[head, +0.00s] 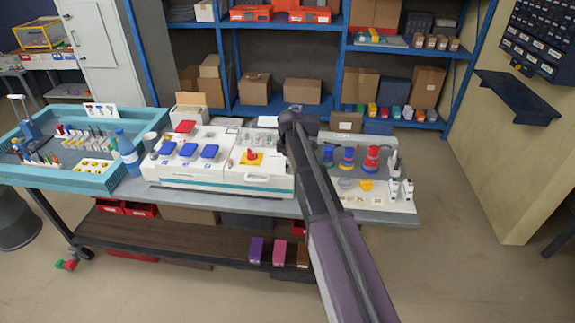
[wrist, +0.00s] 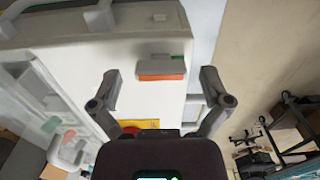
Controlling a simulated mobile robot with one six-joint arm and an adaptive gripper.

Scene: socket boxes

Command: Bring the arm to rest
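My gripper (wrist: 161,76) is open in the wrist view, its two fingers wide apart with nothing held between them. Beyond the fingers is a white casing (wrist: 145,108) with a small grey, green and orange part (wrist: 162,68) on it. A yellow plate with a red piece (wrist: 138,125) is partly hidden behind the gripper body. In the head view my arm (head: 335,225) reaches from the lower right over the bench, and the gripper itself is hidden behind the arm.
The bench holds a white unit (head: 220,178) with blue lids and a red button on yellow (head: 250,157). A teal tray (head: 70,181) of tools and a blue bottle (head: 127,153) stand left. Coloured spools (head: 371,158) stand right of my arm. Blue shelves stand behind; the floor at right is clear.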

